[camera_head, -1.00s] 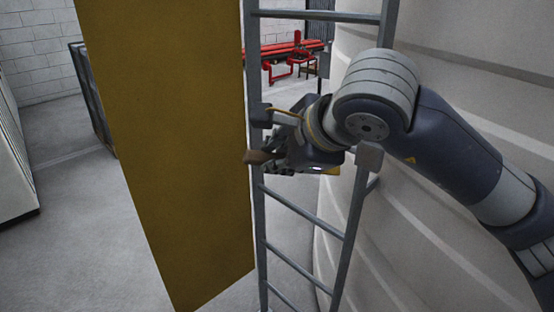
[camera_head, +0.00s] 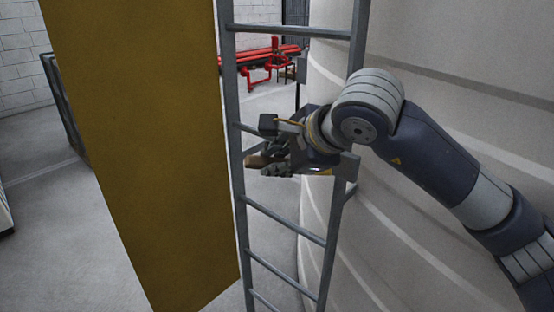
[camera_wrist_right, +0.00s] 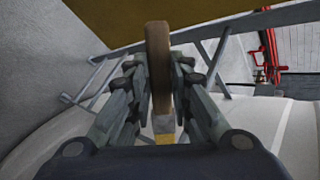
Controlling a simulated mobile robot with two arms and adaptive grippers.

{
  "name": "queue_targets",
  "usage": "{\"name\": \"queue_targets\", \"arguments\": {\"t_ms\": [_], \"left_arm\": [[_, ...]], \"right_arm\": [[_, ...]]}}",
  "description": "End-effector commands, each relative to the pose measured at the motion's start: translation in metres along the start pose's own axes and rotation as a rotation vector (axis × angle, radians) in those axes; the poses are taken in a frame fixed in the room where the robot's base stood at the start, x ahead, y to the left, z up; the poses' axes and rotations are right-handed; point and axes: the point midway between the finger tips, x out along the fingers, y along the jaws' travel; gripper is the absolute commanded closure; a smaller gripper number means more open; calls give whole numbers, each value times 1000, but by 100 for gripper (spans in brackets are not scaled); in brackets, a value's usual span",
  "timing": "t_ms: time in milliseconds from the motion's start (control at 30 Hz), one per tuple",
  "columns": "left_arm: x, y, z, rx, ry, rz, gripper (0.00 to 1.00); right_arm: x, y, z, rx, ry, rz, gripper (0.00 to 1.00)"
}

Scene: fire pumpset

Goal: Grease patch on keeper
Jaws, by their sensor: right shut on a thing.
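My right gripper (camera_head: 268,161) is in front of the grey ladder in the head view, its arm coming in from the right. It is shut on a brown-handled tool (camera_head: 257,161). In the right wrist view the tool's brown handle (camera_wrist_right: 158,60) stands between the fingers, with a grey band and a small yellow part nearer the palm. Whether it is a brush I cannot tell for sure. I cannot make out a keeper or a grease patch in either view. My left gripper is not in view.
A tall mustard-yellow panel (camera_head: 140,150) stands left of the gripper. The grey ladder (camera_head: 286,225) rises behind the gripper, beside a large pale tank (camera_head: 430,245). Red pipework (camera_head: 265,55) stands at the back. Grey floor (camera_head: 60,240) is open at left.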

Motion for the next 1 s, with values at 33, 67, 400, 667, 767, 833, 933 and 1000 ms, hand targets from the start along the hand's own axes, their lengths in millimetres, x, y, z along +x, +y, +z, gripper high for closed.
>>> {"name": "queue_targets", "arguments": {"t_ms": [33,67,400,667,767,833,933,1000], "left_arm": [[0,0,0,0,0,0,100],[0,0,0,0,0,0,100],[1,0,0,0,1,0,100],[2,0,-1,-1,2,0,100],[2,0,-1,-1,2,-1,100],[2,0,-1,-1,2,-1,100],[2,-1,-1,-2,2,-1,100],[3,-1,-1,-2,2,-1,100]], "right_arm": [[0,0,0,0,0,-1,100],[0,0,0,0,0,-1,100],[0,-2,-2,1,0,-1,100],[2,-4,-7,0,0,0,100],[2,-6,-8,0,1,0,100],[2,-6,-10,0,1,0,100],[2,-7,-10,0,1,-1,100],[2,-6,-11,0,1,-1,100]]}}
